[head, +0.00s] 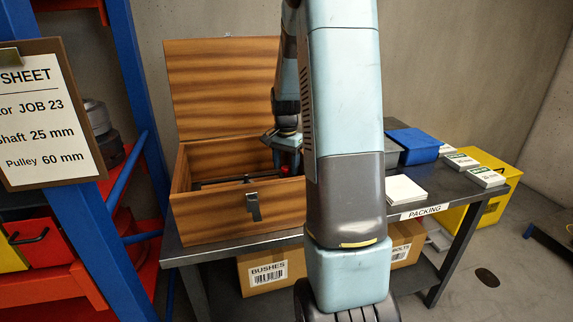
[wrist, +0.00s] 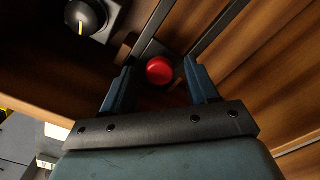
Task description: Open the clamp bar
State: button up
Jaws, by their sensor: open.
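The clamp bar (head: 222,182) looks like a dark bar low inside the open wooden box (head: 235,212); I cannot tell its exact position. A red round knob (head: 285,169) is at its right end, and it also shows in the wrist view (wrist: 159,70) on a dark metal piece between two dark rails. My gripper (head: 284,150) reaches down into the box from above. In the wrist view its two blue fingers (wrist: 159,78) are apart, one on each side of the red knob, with gaps showing. The fingertips are hidden in the head view.
The box lid (head: 220,85) stands up at the back. A black dome with a yellow mark (wrist: 88,15) sits beside the rails. A blue rack post (head: 100,200) stands left.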

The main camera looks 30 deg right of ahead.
grip_shut()
dwell(0.7)
jog(key=shift+d, duration=0.1)
